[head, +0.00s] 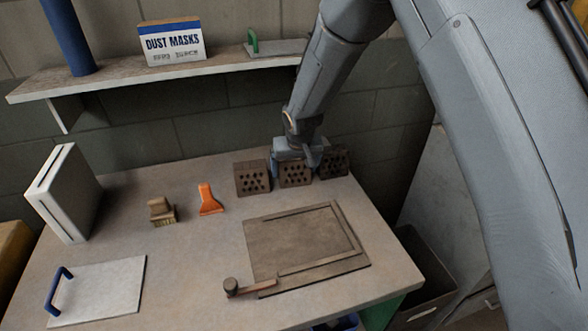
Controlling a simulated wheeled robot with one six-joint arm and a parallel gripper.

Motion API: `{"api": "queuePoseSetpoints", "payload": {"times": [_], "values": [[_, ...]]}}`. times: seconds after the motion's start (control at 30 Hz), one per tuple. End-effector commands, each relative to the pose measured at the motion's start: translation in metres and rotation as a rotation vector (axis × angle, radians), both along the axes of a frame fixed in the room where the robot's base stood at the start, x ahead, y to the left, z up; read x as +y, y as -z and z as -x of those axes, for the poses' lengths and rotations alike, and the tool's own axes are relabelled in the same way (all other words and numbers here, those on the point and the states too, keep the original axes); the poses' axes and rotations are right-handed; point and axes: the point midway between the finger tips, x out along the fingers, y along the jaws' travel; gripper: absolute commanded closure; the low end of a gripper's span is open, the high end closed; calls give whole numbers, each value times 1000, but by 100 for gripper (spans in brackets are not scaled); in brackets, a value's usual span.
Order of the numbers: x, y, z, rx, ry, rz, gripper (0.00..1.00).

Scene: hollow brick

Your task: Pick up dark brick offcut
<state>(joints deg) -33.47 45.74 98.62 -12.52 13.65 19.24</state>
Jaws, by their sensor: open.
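Several holed brick pieces stand in a row at the back right of the table: a brown one on the left (252,178), a brown one in the middle (296,174) and a darker one on the right (334,164). The darker right one looks like the dark brick offcut. My gripper (297,160) is open and points down at the middle brick, covering its top edge. Part of the gripper overlaps the left side of the right brick. I cannot tell whether the fingers touch any brick.
A wooden board with raised strips (290,245) and a mallet-like tool (232,287) lie in front of the bricks. A shelf (150,85) hangs behind.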

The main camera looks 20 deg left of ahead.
Motion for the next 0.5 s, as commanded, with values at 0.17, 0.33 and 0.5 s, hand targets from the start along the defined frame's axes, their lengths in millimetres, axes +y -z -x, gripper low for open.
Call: {"api": "queuePoseSetpoints", "payload": {"times": [0.17,0.33,0.5], "values": [[1,9,-3,0,1,0,12],[1,9,-4,-1,1,-1,12],[1,9,-3,0,1,0,31]]}}
